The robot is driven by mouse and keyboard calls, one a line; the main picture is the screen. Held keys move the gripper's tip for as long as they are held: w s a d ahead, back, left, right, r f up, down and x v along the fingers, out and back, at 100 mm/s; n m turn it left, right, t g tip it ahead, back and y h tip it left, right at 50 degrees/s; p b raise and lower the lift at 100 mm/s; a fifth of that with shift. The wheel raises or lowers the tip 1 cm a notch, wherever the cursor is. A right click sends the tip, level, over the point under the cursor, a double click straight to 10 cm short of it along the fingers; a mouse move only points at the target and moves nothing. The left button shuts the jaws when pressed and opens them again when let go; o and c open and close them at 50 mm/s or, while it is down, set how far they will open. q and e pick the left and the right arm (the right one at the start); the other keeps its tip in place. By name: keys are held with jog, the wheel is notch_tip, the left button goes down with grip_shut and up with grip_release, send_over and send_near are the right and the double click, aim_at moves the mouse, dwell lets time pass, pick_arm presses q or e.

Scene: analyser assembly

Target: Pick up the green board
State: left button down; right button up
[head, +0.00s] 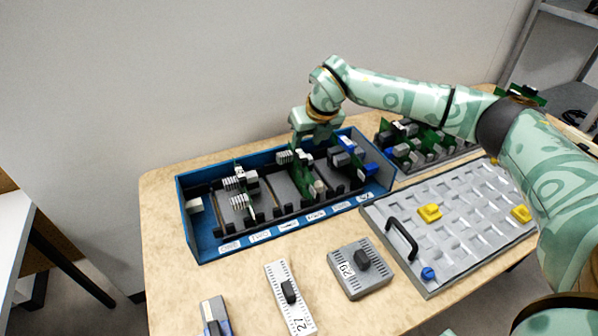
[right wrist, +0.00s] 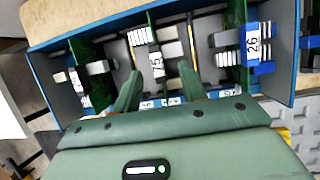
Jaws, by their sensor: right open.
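Several green boards stand upright in a blue rack (head: 190,222). A middle green board (head: 301,176) with white and grey blocks is under my right gripper. Another green board (head: 239,189) stands to its left, and one with blue and grey parts (head: 350,160) to its right. My right gripper (head: 312,146) is over the back middle of the rack. In the right wrist view its two fingers (right wrist: 160,88) are spread and empty, with the middle board's blocks (right wrist: 156,64) beyond and between them. I cannot tell whether the fingertips touch it. My left gripper is out of view.
A grey panel (head: 470,232) with a black handle and yellow pieces lies right of the rack. Behind it is a second holder with green boards (head: 425,138). Grey labelled modules (head: 359,268) (head: 290,298) lie in front.

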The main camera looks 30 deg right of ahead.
aim_at(300, 152)
jog(key=shift+w+a+f, duration=0.1)
jog(key=shift+w+f, duration=0.05)
jog(key=shift+f, duration=0.35)
jog(key=b+x, duration=0.2)
jog(key=x, duration=0.2)
jog(key=shift+w+a+f, duration=0.15)
jog(key=shift+a+f, duration=0.05)
jog(key=shift+f, duration=0.05)
jog(key=shift+r, duration=0.15)
grip_shut()
notch_tip(300, 152, up, 10)
jog(key=p, duration=0.2)
jog(key=shift+p, duration=0.35)
jog(key=shift+r, duration=0.2)
